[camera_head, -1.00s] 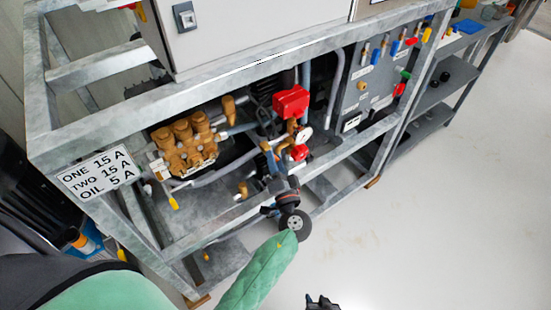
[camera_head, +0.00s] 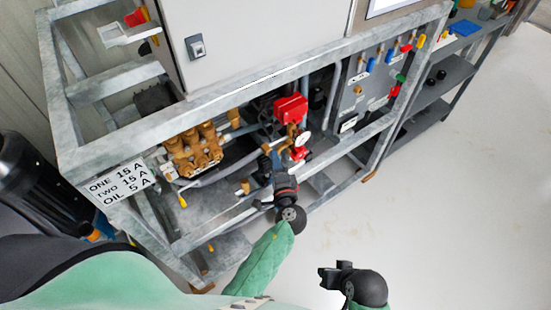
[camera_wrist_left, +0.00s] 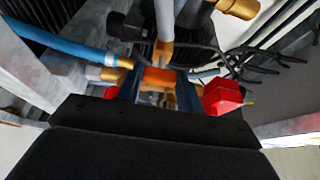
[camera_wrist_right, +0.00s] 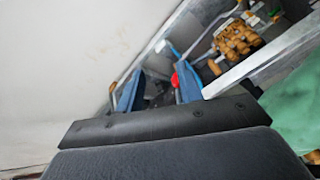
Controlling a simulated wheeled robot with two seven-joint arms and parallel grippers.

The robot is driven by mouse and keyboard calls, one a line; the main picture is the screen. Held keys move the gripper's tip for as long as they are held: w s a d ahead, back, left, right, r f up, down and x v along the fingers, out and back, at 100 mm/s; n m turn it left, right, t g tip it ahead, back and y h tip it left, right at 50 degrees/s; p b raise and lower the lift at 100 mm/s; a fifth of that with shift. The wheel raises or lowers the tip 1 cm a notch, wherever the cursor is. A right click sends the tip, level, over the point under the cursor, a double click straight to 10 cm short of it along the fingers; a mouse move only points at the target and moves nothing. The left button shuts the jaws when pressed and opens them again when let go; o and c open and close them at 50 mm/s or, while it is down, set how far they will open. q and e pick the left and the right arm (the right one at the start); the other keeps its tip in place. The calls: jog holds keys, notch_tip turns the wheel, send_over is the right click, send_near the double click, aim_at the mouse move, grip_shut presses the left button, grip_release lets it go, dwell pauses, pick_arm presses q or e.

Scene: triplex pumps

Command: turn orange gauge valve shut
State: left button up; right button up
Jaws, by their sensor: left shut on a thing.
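The orange gauge valve handle (camera_wrist_left: 158,77) shows between the two blue fingers of my left gripper (camera_wrist_left: 158,86) in the left wrist view. The fingers are shut on it. In the head view my left gripper (camera_head: 275,162) reaches through the frame's front opening, to the right of the brass pump; the handle is too small to make out there. A round white-faced gauge (camera_head: 302,138) sits just above and right of it. My right gripper (camera_wrist_right: 158,92) is open and empty in its wrist view, outside the frame over the floor.
A grey metal frame (camera_head: 245,93) surrounds the brass pump (camera_head: 193,150). A red box (camera_head: 291,109) stands above my left gripper. A rail crosses in front, close to my left arm. A panel with coloured valves (camera_head: 372,85) is further right. The floor (camera_head: 440,220) is clear.

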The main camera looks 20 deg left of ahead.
pick_arm(q)
jog(key=shift+m+p, duration=0.3)
pick_arm(e)
jog(key=shift+s+d+r, duration=0.2)
jog(key=shift+d+r, duration=0.45)
jog(key=shift+d, duration=0.1)
pick_arm(q)
jog(key=o, duration=1)
pick_arm(e)
jog(key=shift+s+d, duration=0.1)
jog(key=shift+d, duration=0.05)
